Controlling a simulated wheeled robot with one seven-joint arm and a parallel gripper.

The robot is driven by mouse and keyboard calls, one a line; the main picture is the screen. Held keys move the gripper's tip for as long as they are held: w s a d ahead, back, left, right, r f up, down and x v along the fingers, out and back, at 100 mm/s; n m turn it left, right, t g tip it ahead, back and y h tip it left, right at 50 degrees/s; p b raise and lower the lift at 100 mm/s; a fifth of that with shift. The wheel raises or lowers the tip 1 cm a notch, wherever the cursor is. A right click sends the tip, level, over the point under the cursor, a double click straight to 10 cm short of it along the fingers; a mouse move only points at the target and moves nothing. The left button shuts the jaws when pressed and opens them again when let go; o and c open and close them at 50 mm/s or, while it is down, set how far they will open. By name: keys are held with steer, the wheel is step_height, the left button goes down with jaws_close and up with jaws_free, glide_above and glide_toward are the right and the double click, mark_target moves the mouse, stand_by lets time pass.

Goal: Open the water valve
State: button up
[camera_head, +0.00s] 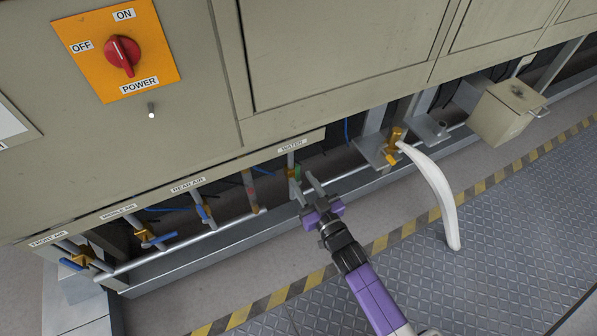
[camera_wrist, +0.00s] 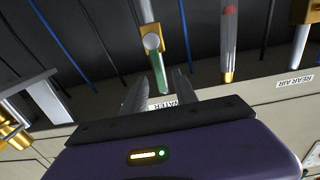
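The water valve has a brass body (camera_wrist: 149,42) on a grey pipe and a green handle (camera_wrist: 160,76). In the head view the green handle (camera_head: 297,172) shows small under the WATER label (camera_head: 291,145). My gripper (camera_head: 305,187) is right at this valve, reaching in from the lower right. In the wrist view my gripper (camera_wrist: 158,88) has its two fingers apart, one on each side of the green handle's end. I see a gap between the handle and each finger; how deep the handle sits between them I cannot tell.
A brass fitting with a white hose (camera_head: 437,190) is at the right. The furnace panel (camera_head: 200,110) overhangs the valves.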

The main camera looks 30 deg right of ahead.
steer(key=shift+s+p, duration=0.3)
steer(key=shift+s, duration=1.6)
steer(key=s+a+r+g, duration=0.1)
steer(key=s+r, duration=0.6)
steer(key=s, duration=0.5)
steer(key=s+a+r+g, duration=0.1)
steer(key=s+r, duration=0.5)
steer(key=s, duration=0.6)
steer(key=s+a+r+g, duration=0.1)
steer(key=s+r, duration=0.6)
steer(key=s, duration=0.5)
step_height(320, 180, up, 21)
steer(key=p, duration=2.2)
steer(key=shift+w+f, duration=0.2)
steer(key=shift+w, duration=0.1)
steer(key=shift+a, duration=0.1)
steer(key=shift+c, duration=0.4)
